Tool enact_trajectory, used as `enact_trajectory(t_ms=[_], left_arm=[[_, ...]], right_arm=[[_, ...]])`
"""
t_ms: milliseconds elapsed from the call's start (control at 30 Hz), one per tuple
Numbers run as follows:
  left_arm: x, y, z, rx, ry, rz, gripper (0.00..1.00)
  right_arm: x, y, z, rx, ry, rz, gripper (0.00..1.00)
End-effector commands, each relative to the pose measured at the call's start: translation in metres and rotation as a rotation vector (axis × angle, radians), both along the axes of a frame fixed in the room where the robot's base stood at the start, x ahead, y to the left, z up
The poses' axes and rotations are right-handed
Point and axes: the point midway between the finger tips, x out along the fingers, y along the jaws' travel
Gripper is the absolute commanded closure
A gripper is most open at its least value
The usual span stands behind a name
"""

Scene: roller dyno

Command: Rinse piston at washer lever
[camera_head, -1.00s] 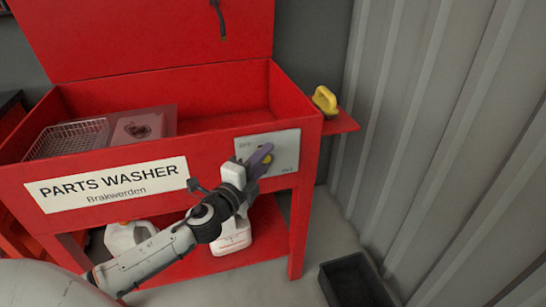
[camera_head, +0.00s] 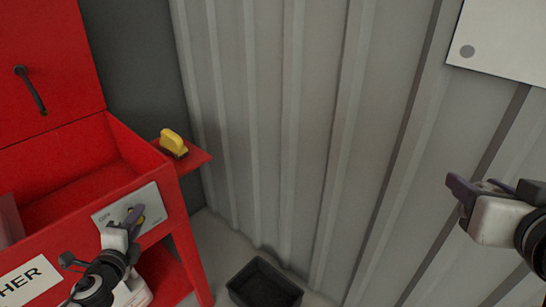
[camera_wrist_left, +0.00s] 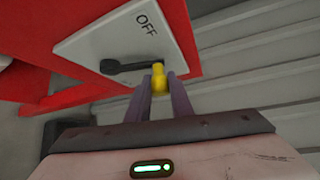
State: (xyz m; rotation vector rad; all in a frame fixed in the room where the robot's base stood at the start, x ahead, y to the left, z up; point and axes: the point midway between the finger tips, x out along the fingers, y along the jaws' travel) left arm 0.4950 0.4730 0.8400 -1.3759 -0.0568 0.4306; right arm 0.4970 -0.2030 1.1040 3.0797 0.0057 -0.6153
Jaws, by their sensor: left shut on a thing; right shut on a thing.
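The red parts washer (camera_head: 60,160) stands at the left of the head view. Its pale lever panel (camera_head: 153,200) is on the front right, and the panel (camera_wrist_left: 125,40) reads OFF in the left wrist view. A black lever (camera_wrist_left: 125,66) with a yellow knob (camera_wrist_left: 158,80) sits on it. My left gripper (camera_head: 133,217) is at the panel, its fingers (camera_wrist_left: 159,95) shut around the yellow knob. My right gripper (camera_head: 458,190) is in the air at the right, apart from the washer. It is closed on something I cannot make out. No piston can be recognised.
A yellow-handled brush (camera_head: 173,142) rests on the washer's red side shelf (camera_head: 193,158). A black bin (camera_head: 262,284) stands on the floor. The corrugated wall (camera_head: 300,130) bounds the space behind. A white board (camera_head: 505,40) hangs upper right.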

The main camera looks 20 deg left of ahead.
Motion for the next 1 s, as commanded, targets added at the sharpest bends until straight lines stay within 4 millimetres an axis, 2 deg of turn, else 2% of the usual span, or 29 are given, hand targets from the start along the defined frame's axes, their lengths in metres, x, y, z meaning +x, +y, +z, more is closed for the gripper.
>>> enact_trajectory(t_ms=[167,200,300,667,767,1000], left_arm=[[0.001,-0.001,-0.001,0.003,0.001,-0.002,1.0],[0.001,-0.001,-0.001,0.003,0.001,-0.002,0.74],[0.002,-0.001,-0.001,0.003,0.002,-0.003,0.61],[-0.004,-0.003,-0.001,0.002,0.002,-0.002,0.61],[-0.015,-0.007,0.001,0.003,0.003,-0.002,0.61],[-0.061,-0.023,0.01,0.0,0.004,0.0,0.61]], right_arm=[[0.0,-0.001,0.0,0.0,-0.002,-0.002,0.85],[0.0,-0.001,0.0,0.0,-0.002,-0.002,0.85],[-0.001,-0.002,0.0,0.001,-0.002,-0.004,0.85],[-0.001,-0.002,0.0,0.0,-0.002,-0.004,0.85],[-0.001,-0.002,-0.001,0.0,-0.002,-0.004,0.85],[-0.001,-0.002,-0.004,0.001,-0.002,-0.004,0.85]])
